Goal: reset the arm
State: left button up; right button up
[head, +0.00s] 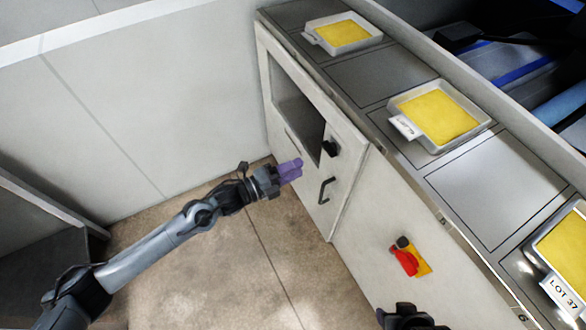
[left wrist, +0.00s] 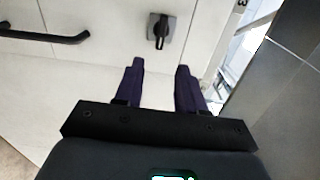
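My left arm (head: 165,243) reaches in from the lower left in the head view. Its gripper (head: 291,171) has purple fingers and hangs in front of the white cabinet door (head: 350,165), near a black handle (head: 325,190) and a black knob (head: 331,148). In the left wrist view the two purple fingers (left wrist: 159,68) stand apart with nothing between them. The knob (left wrist: 158,30) is beyond the fingertips and the handle (left wrist: 45,36) is at upper left. A black part of my right arm (head: 408,318) shows at the bottom edge of the head view; its fingers are out of sight.
A steel counter (head: 495,190) runs along the right with several trays of yellow sheet, including a middle tray (head: 438,116) and a far tray (head: 343,34). A red and yellow switch (head: 408,258) sits on the cabinet front. The floor (head: 225,270) below my left arm is clear.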

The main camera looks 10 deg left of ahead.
pick_arm(q)
jog(key=s+d+f+n+p, duration=0.2)
jog(key=s+f, duration=0.3)
jog(key=s+d+r+n+t+y+p, duration=0.25)
jog(key=s+d+n, duration=0.2)
jog(key=s, duration=0.45)
jog(key=s+a+r+n+g+y+p, duration=0.2)
jog(key=s+a+n+g+y, duration=0.35)
jog(key=s+a+n, duration=0.35)
jog(key=s+a+r+n+g+y+p, duration=0.2)
jog(key=s+a+n+g+y+p, duration=0.15)
jog(key=s+a+n+y, duration=0.6)
notch_tip(320, 180, up, 38)
jog(key=w+a+n+h+p, duration=0.1)
jog(key=a+h+p, duration=0.1)
jog(key=p, duration=3.5)
jog(key=shift+w+n+g+h, duration=0.3)
jog(key=shift+g+h, duration=0.15)
jog(key=shift+h, duration=0.3)
jog(key=shift+r, duration=0.1)
